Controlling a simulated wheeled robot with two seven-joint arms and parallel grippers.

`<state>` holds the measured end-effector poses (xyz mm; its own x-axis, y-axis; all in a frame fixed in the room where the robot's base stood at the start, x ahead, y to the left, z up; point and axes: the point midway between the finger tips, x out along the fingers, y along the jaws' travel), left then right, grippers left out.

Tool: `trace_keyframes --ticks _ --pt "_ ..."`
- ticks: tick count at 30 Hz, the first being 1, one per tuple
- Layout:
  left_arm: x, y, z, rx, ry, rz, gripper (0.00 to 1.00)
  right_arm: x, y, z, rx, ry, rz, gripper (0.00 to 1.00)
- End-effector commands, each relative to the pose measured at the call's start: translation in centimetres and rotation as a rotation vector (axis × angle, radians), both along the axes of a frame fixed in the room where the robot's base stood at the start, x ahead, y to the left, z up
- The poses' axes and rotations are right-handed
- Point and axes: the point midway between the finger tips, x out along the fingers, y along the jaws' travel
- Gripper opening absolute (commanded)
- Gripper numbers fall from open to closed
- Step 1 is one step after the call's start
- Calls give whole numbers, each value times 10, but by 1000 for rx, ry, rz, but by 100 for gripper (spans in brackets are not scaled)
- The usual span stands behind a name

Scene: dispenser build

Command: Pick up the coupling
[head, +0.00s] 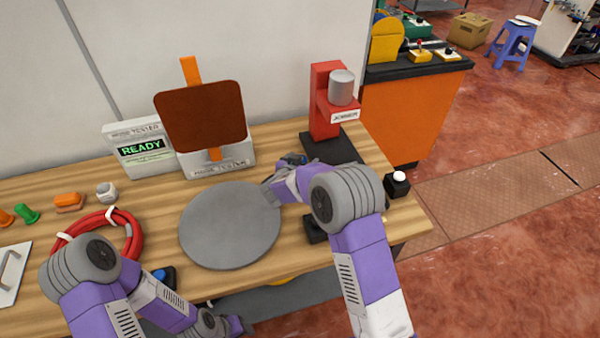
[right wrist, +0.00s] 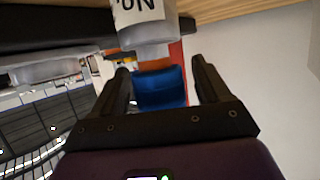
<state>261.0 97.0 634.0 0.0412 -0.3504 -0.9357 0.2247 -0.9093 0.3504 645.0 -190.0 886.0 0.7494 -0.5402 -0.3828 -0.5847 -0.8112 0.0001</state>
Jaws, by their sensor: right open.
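My right gripper (right wrist: 160,82) is open in the right wrist view. A blue piece (right wrist: 161,90) with an orange band shows between its two black fingers, with a gap on each side. A pale cylinder with dark letters (right wrist: 145,25) adjoins the band. I cannot tell whether this blue piece is the coupling. A small grey, ring-like fitting (head: 107,192) that could also be the coupling sits at the left of the table in the head view. There my right wrist is by the grey disc's right edge, its fingers mostly hidden. My left gripper (head: 238,326) is low at the table's front, its jaws unclear.
A round grey disc (head: 230,225) covers the table's middle. The red joiner press (head: 325,105) stands at the back right. A tester reading READY (head: 143,148) and a brown panel (head: 202,117) stand behind. A red hose coil (head: 134,236) and small orange and green parts lie left.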

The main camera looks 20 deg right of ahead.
Motion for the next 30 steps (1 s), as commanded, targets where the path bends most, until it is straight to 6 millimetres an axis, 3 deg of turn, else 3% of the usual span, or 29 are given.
trace_keyframes --ticks 2,16,25,30 --pt "0 0 0 0 0 0 43 0 0 0 0 0 0 74" --pt "0 0 0 0 0 0 43 0 0 0 0 0 0 2" --pt "0 0 2 0 0 0 43 0 0 5 0 -5 0 0" --pt "0 0 12 0 0 0 43 1 0 30 0 -7 0 0"
